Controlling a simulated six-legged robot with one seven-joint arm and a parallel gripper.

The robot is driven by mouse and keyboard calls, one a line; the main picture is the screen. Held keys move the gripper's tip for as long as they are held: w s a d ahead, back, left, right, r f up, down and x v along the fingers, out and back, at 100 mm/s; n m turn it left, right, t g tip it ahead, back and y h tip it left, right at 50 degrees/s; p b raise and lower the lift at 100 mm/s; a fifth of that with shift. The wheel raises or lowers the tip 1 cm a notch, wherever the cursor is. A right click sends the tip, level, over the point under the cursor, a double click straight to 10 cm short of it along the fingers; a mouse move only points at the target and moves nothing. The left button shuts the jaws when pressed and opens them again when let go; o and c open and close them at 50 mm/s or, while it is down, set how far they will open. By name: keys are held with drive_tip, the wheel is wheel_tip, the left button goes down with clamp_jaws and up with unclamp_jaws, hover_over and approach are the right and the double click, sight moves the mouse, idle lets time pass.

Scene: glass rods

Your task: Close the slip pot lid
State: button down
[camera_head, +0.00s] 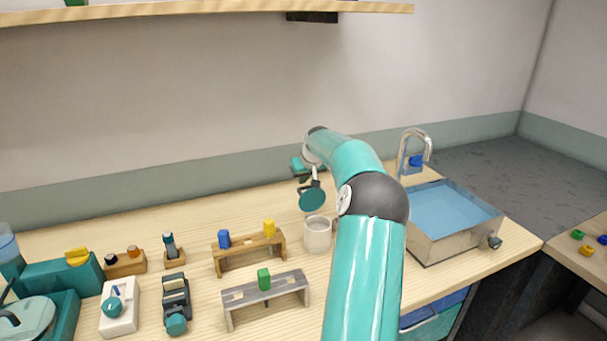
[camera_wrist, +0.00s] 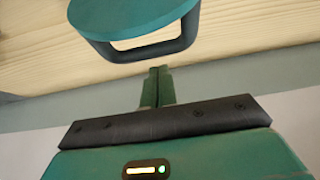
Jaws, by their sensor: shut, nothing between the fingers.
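The slip pot (camera_head: 317,235) is a pale grey cylinder standing on the wooden bench in the head view, just left of my arm. Its teal round lid (camera_head: 312,199) is raised, tilted up above the pot's rim, so the pot stands open. In the wrist view the lid (camera_wrist: 135,17) fills the top, with its dark loop handle (camera_wrist: 143,54) towards me. My gripper (camera_wrist: 158,70) is shut and empty, its fingertips close by the handle; I cannot tell whether they touch it. In the head view my gripper is small behind the lid, its fingertips unclear.
A steel basin (camera_head: 458,220) of blue water with a tap stands right of my arm. A wooden rack (camera_head: 250,253) and a grey rack (camera_head: 266,297) stand left of the pot. Several small tools and teal devices fill the bench's left side. A shelf (camera_head: 200,10) hangs above.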

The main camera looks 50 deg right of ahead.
sight(309, 196)
drive_tip(key=shift+s+a+r, duration=0.1)
drive_tip(key=shift+s+a, duration=0.2)
drive_tip(key=shift+s, duration=0.25)
drive_tip(key=shift+s+a, duration=0.3)
drive_tip(key=shift+s, duration=0.2)
drive_tip(key=shift+s+r, duration=0.1)
